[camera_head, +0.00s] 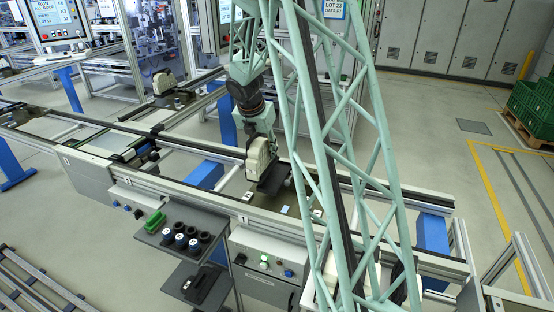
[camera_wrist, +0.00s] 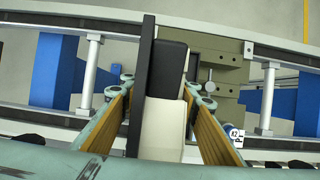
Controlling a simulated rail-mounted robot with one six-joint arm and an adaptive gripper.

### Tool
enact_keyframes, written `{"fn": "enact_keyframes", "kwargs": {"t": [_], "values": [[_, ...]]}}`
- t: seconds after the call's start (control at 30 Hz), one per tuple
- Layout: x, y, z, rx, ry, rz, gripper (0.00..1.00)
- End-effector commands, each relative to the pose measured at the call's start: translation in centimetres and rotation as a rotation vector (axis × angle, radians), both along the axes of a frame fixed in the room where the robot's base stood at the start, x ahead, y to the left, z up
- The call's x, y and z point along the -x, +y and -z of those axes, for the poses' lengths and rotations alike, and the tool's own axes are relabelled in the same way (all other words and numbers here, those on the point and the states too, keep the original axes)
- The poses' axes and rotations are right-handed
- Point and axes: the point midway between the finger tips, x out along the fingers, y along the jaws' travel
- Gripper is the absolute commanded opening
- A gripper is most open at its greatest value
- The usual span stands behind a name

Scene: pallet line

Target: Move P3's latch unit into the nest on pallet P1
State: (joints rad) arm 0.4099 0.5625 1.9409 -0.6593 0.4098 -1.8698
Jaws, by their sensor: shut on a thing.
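My gripper (camera_head: 258,143) is shut on a cream-and-black latch unit (camera_head: 259,160), which hangs upright over the conveyor. In the wrist view the unit (camera_wrist: 163,120) sits between my two orange-padded fingers (camera_wrist: 168,88), with its black part toward the top of the picture. Below it is an olive pallet (camera_wrist: 228,72) with a raised block, pins and a small label that seems to read P1. In the head view this pallet (camera_head: 290,203) is partly covered by the unit and my column. The nest is hidden, and I cannot tell whether the unit touches the pallet.
A further cream object (camera_head: 338,272) is partly hidden behind my column. A shelf (camera_head: 170,240) with black cups and a green box (camera_head: 155,221) stands in front, beside a control box (camera_head: 262,265). Conveyor rails (camera_head: 110,128) flank the pallet.

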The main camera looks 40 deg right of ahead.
Motion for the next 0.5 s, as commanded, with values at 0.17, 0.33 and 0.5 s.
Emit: {"fn": "enact_keyframes", "kwargs": {"t": [0.17, 0.33, 0.5], "values": [[1.4, -1.9, 0.1, 0.001, -0.001, 0.002, 0.14], [1.9, -2.6, 0.2, 0.0, -0.002, 0.001, 0.14], [2.0, -2.8, 0.2, 0.0, -0.002, 0.001, 0.14]]}}
